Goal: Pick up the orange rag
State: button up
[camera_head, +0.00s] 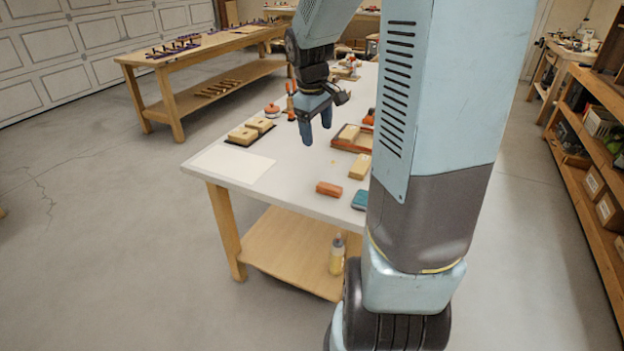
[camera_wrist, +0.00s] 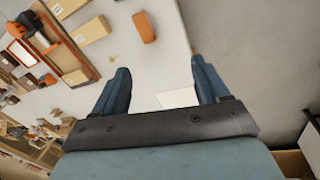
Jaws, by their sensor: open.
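The orange rag (camera_head: 329,189) is a small folded block on the white tabletop near the front edge of the bench. In the wrist view the rag (camera_wrist: 144,27) lies near the top, beyond the fingertips and left of centre. My gripper (camera_head: 317,131) is open and empty, pointing down above the table. It is apart from the rag, farther back and a little left of it in the head view.
A teal folded cloth (camera_head: 360,200) lies right of the rag, partly hidden by my arm. A tan block (camera_head: 360,167) and a wooden tray (camera_head: 343,146) are behind it. A white sheet (camera_head: 228,164) lies at the left. A bottle (camera_head: 337,254) stands on the lower shelf.

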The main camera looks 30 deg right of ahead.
jog(key=n+g+y, duration=0.1)
jog(key=n+y, duration=0.1)
send_over(329, 186)
notch_tip(329, 186, down, 10)
jog(key=f, duration=0.1)
notch_tip(329, 186, down, 14)
jog(key=shift+d+r, duration=0.1)
jog(key=shift+c, duration=0.3)
jog(key=c, duration=1.1)
